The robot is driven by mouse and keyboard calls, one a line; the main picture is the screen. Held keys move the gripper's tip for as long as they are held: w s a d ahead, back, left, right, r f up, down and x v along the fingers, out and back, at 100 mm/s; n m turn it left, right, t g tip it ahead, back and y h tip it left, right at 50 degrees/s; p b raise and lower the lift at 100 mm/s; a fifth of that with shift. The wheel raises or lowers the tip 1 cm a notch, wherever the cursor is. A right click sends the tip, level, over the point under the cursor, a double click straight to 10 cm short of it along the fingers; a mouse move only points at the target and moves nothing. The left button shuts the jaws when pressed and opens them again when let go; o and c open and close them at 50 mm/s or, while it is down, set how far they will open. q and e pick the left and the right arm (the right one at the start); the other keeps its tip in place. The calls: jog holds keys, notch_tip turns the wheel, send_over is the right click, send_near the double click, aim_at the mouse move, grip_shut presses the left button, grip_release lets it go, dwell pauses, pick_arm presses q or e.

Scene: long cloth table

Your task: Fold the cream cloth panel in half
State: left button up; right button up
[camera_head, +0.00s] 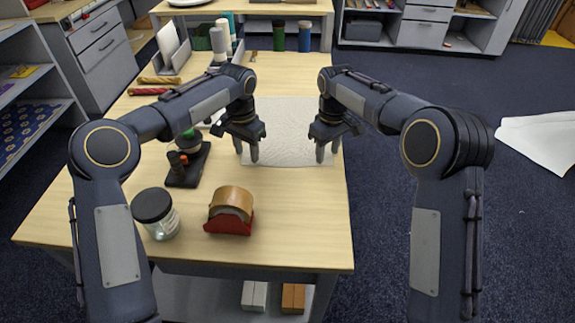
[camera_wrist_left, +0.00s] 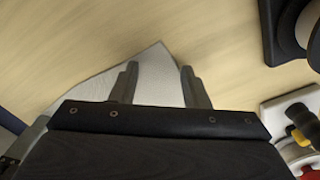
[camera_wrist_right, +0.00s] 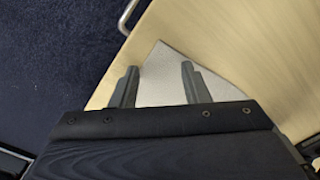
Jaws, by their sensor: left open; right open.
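The cream cloth panel (camera_head: 285,112) lies flat on the wooden table, its near edge facing me. My left gripper (camera_head: 246,154) is open at its near left corner. In the left wrist view, the cloth corner (camera_wrist_left: 158,82) shows between the fingers (camera_wrist_left: 157,68). My right gripper (camera_head: 328,152) is open at the near right corner. In the right wrist view, that corner (camera_wrist_right: 162,82) shows between the fingers (camera_wrist_right: 160,68). Neither gripper holds cloth. Whether the fingertips touch the table, I cannot tell. My arms hide parts of the panel's sides.
A tape roll in a red holder (camera_head: 229,224), a black-lidded jar (camera_head: 167,228) and a black stand (camera_head: 187,170) are at the near left. Twisted skeins (camera_head: 150,91) and spools (camera_head: 218,42) lie farther back. The table's right edge (camera_head: 348,215) is near the cloth.

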pick_arm(q)
jog(key=shift+f, duration=0.15)
pick_arm(e)
jog(key=shift+f, duration=0.1)
pick_arm(q)
jog(key=shift+f, duration=0.2)
pick_arm(e)
jog(key=shift+f, duration=0.2)
pick_arm(q)
jog(key=shift+r, duration=0.1)
pick_arm(e)
jog(key=shift+r, duration=0.1)
pick_arm(q)
jog(key=shift+c, duration=0.4)
pick_arm(e)
jog(key=shift+c, duration=0.4)
pick_arm(q)
grip_shut()
pick_arm(e)
jog(key=shift+s, duration=0.1)
grip_shut()
jog(key=shift+d, duration=0.1)
